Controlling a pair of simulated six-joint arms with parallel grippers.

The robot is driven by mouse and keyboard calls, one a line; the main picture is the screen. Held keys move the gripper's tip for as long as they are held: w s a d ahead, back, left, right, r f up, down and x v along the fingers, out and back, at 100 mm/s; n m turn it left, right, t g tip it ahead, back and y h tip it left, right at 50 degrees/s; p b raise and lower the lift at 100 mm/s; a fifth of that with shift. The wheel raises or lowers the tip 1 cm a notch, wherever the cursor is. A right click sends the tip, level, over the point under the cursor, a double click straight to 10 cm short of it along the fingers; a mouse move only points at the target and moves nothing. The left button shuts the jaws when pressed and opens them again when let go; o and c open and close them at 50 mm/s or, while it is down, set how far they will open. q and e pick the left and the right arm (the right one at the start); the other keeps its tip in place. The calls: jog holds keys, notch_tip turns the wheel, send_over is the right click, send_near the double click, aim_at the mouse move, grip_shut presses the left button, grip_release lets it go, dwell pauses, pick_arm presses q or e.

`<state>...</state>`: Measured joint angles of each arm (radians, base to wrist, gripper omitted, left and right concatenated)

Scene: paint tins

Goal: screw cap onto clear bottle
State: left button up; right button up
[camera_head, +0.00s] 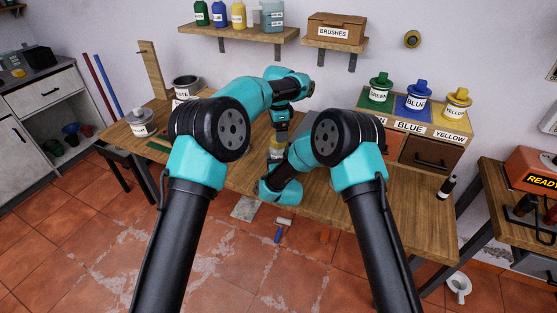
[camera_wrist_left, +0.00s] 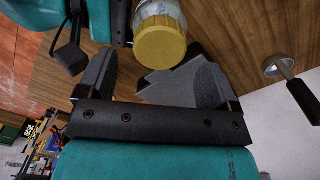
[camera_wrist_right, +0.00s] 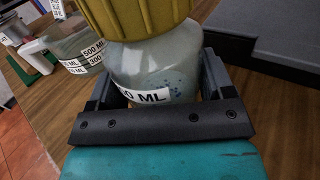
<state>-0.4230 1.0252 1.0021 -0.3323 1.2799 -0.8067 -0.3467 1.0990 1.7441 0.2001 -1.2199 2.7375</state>
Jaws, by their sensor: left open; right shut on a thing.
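A clear bottle (camera_wrist_right: 165,65) with a white volume label stands between the fingers of my right gripper (camera_wrist_right: 158,88), which is shut on its body. A yellow ribbed cap (camera_wrist_right: 140,14) sits on top of the bottle. The cap (camera_wrist_left: 161,44) also shows in the left wrist view, with the bottle behind it; I cannot tell how tightly it is seated. In the head view the bottle (camera_head: 276,153) is small and partly hidden by my right arm. My left gripper (camera_wrist_left: 143,76) is open and empty, above the cap, its fingers apart from it.
A dark small bottle (camera_head: 447,187) stands near the right end. More labelled containers (camera_wrist_right: 82,50) show in the right wrist view. A shelf (camera_head: 235,33) hangs above.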

pick_arm(q)
jog(key=shift+c, duration=0.3)
jog(key=n, duration=0.3)
jog(key=shift+r, duration=0.4)
jog(key=n, duration=0.2)
jog(key=r+n, duration=0.1)
jog(key=n, duration=0.4)
jog(key=shift+r+n, duration=0.35)
jog(key=shift+n, duration=0.05)
jog(key=n, duration=0.2)
jog(key=r+n, duration=0.1)
jog(key=n, duration=0.1)
jog(key=shift+f, duration=4)
